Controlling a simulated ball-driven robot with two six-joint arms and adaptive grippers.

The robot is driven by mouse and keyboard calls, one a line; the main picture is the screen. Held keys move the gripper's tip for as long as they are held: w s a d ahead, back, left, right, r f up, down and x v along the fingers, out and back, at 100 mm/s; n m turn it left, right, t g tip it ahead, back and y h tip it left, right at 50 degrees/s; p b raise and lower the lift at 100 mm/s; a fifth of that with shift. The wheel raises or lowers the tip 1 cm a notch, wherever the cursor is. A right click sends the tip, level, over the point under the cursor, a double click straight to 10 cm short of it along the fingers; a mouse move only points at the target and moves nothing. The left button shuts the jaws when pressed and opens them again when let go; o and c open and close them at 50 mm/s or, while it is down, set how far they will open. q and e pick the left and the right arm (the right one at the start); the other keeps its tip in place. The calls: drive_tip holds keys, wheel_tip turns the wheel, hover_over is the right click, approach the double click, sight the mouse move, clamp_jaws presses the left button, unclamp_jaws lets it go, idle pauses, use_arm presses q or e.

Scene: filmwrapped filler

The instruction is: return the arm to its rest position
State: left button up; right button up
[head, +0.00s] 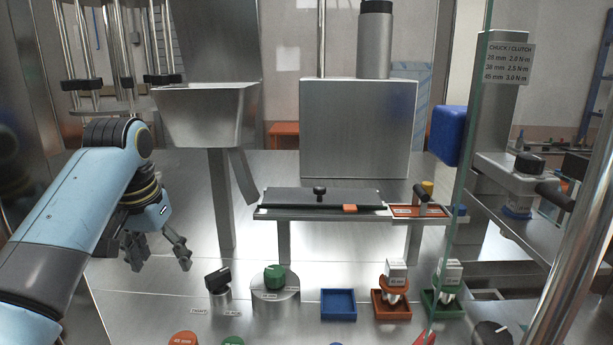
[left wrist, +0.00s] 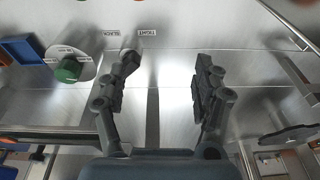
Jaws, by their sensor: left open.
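My left arm (head: 75,225) comes in from the left in the head view. Its left gripper (head: 160,259) hangs over the steel deck with its fingers spread and nothing between them. The left wrist view also shows the left gripper (left wrist: 165,65) open, with bare metal between the fingers. In the head view it is apart from the black knob (head: 218,280), which stands to its lower right. My right gripper is not in view.
A green knob (head: 274,276) sits on a round base. An empty blue tray (head: 338,317), a red tray (head: 405,314) and a green tray (head: 428,311) stand to the right. A raised shelf (head: 270,213), steel hopper (head: 206,118) and glass edge (head: 463,200) rise behind and right.

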use_arm(q)
drive_tip(key=s+a+f, duration=0.1)
drive_tip(key=s+f, duration=0.3)
drive_tip(key=s, duration=0.4)
drive_tip(key=s+a+f, duration=0.1)
drive_tip(key=s+f, duration=0.3)
drive_tip(key=s, duration=0.4)
drive_tip(key=s+r+t, duration=0.1)
drive_tip(key=s+r, duration=0.2)
drive_tip(key=s, duration=1.4)
wheel_tip(320, 180, down, 37)
drive_tip(key=a+g+y+b, duration=0.1)
drive_tip(key=a+b, duration=0.2)
drive_tip(key=b, duration=0.9)
drive_tip(key=s+f+b, duration=0.4)
drive_tip(key=s+f, duration=0.3)
drive_tip(key=f, duration=0.3)
drive_tip(key=s+f+g+b, duration=0.1)
drive_tip(key=s+f+b, duration=0.3)
drive_tip(key=f, duration=0.6)
drive_tip(key=s+f+b, duration=0.4)
drive_tip(key=s+f, duration=0.5)
drive_tip(key=f, duration=0.1)
drive_tip(key=shift+s+a, duration=0.3)
drive_tip(key=shift+a, duration=0.15)
drive_tip(key=shift+g, duration=0.3)
